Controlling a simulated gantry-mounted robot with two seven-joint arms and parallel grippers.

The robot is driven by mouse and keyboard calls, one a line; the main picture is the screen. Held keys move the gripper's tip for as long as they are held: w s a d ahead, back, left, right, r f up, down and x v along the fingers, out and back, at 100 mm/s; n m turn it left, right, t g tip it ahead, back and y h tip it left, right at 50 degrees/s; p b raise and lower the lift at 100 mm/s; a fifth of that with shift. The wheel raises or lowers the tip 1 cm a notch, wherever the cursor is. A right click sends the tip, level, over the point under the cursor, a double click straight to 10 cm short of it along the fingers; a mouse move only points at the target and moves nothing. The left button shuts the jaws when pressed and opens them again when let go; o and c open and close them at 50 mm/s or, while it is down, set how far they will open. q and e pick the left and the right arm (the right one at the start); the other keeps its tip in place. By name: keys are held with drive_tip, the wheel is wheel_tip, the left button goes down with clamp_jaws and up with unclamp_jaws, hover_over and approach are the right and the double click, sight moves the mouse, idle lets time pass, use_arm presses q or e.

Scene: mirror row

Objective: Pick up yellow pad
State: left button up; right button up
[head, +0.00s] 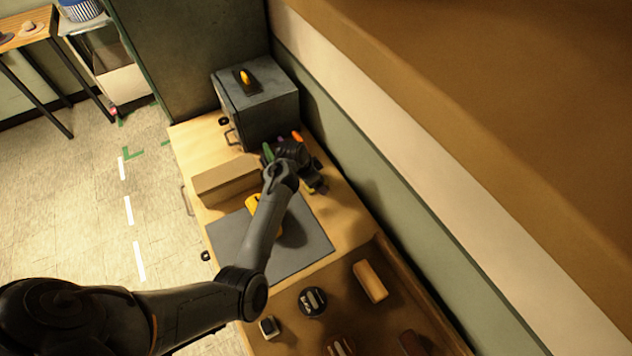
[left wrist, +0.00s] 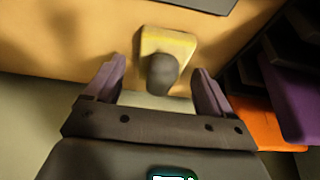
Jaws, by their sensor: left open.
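The yellow pad (left wrist: 165,38) lies on the light wooden tabletop in the left wrist view, with a dark grey rounded knob (left wrist: 162,72) on it. My left gripper (left wrist: 157,83) is open, with one finger to either side of the knob's near end; I cannot tell whether they touch it. In the head view my left gripper (head: 312,183) is over the back right part of the tabletop, by the wall. A small yellowish bit (head: 309,189) shows beneath it; the rest of the pad is hidden there. My right gripper is not in view.
Orange (head: 297,136), purple and green (head: 267,152) items stand close behind the gripper. A grey box (head: 268,112) is at the back, and a cardboard-coloured block (head: 225,179) to the left. A yellow object (head: 252,203) lies on the grey mat (head: 232,231), partly behind my arm.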

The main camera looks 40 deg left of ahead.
use_arm(q)
drive_tip(key=c, duration=1.2)
drive_tip(key=shift+r, duration=0.15)
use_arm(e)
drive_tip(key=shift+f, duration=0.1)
